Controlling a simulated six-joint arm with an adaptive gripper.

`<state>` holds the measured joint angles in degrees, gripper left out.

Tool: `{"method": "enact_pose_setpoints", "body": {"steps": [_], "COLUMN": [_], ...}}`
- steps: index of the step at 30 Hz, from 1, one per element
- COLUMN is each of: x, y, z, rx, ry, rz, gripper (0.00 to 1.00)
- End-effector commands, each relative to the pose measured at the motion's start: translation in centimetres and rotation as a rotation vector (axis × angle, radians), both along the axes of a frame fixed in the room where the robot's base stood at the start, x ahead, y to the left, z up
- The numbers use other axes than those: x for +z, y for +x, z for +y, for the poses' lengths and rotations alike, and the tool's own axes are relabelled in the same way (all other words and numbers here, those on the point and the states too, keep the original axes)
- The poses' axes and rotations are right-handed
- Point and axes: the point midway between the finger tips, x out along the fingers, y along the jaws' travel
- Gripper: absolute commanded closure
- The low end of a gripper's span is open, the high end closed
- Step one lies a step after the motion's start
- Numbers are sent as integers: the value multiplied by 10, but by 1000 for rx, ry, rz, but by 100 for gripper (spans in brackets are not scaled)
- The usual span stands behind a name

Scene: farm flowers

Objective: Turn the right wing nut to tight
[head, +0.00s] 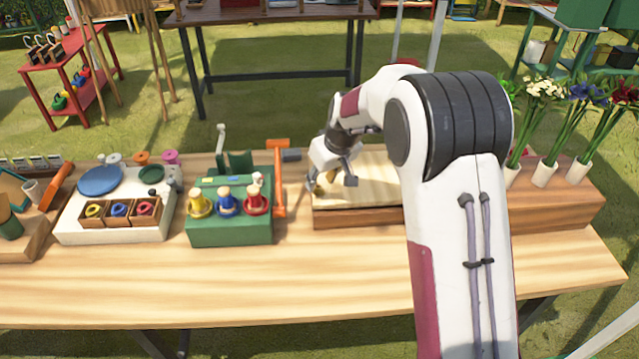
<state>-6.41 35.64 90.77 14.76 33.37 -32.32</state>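A pale wooden block with a light top board (375,190) lies on the table, partly behind my arm. My gripper (331,184) is over the left end of this board, pointing down. Its two dark fingers look spread apart, one at the board's left edge and one further right. A small brass-coloured piece (320,188), perhaps a wing nut, shows at the left end of the board, between or just behind the fingers. Its wings and angle are too small to read. I cannot tell whether the fingers touch it. Any second wing nut further right is hidden by my arm.
A green box (230,231) with yellow, blue and red knobs stands left of the block, with an orange-handled tool (280,185) between them. A white board (75,222) is further left. Flowers in a wooden stand (560,215) are at right. The front table strip is clear.

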Motion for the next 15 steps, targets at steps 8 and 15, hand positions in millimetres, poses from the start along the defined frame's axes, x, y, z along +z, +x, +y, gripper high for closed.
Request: {"method": "enact_pose_setpoints", "body": {"steps": [8, 15], "x": [-21, -24], "y": [7, 9], "z": [4, 5], "rx": [0, 0], "ry": [1, 0], "rz": [0, 0], "gripper": [68, 68]}}
